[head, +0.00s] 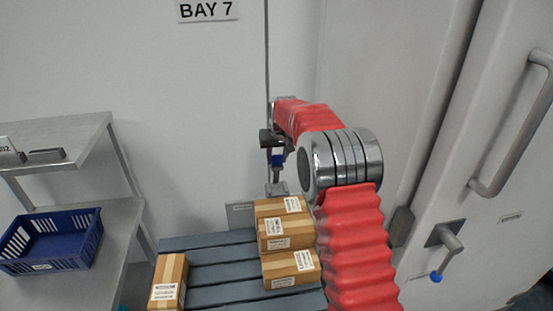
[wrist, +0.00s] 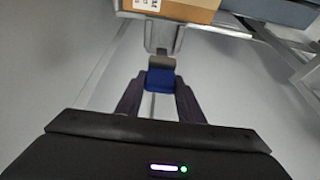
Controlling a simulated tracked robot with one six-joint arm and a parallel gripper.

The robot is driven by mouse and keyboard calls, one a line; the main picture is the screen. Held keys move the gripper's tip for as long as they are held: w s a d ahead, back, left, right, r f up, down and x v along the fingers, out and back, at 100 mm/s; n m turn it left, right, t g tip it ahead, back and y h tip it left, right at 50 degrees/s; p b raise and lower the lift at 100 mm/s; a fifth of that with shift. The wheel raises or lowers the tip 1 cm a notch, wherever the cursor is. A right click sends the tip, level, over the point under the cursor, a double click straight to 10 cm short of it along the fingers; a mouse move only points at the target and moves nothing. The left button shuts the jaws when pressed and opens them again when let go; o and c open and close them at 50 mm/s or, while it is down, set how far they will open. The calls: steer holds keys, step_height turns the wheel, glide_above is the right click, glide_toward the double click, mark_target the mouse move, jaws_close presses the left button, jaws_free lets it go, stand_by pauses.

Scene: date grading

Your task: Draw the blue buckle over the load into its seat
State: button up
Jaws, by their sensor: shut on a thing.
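The blue buckle (head: 278,160) hangs below my gripper (head: 272,141) in the head view, above and behind the stacked cartons. In the wrist view the blue buckle (wrist: 160,80) sits between the two dark fingers of my gripper (wrist: 160,88), which are shut on it. A grey metal piece (wrist: 160,62) joins its far end, and a wider grey fitting (wrist: 162,35) lies beyond that. In the head view a grey fitting (head: 276,188) shows below the buckle; I cannot tell whether it is the seat. The load is several brown cartons (head: 268,227) on a slatted grey platform (head: 212,270).
A lone carton (head: 168,283) stands at the platform's left front. A steel shelf unit (head: 126,228) with a blue crate (head: 50,240) is at left. A door with a long handle (head: 515,125) and a blue-tipped lever (head: 447,245) is at right. The platform's middle is clear.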

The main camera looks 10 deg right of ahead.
steer(key=s+f, duration=0.2)
steer(key=s, duration=1)
steer(key=s+f, duration=0.1)
steer(key=s, duration=1.1)
steer(key=shift+s+f, duration=0.15)
steer(key=shift+f, duration=0.25)
steer(key=shift+s, duration=0.1)
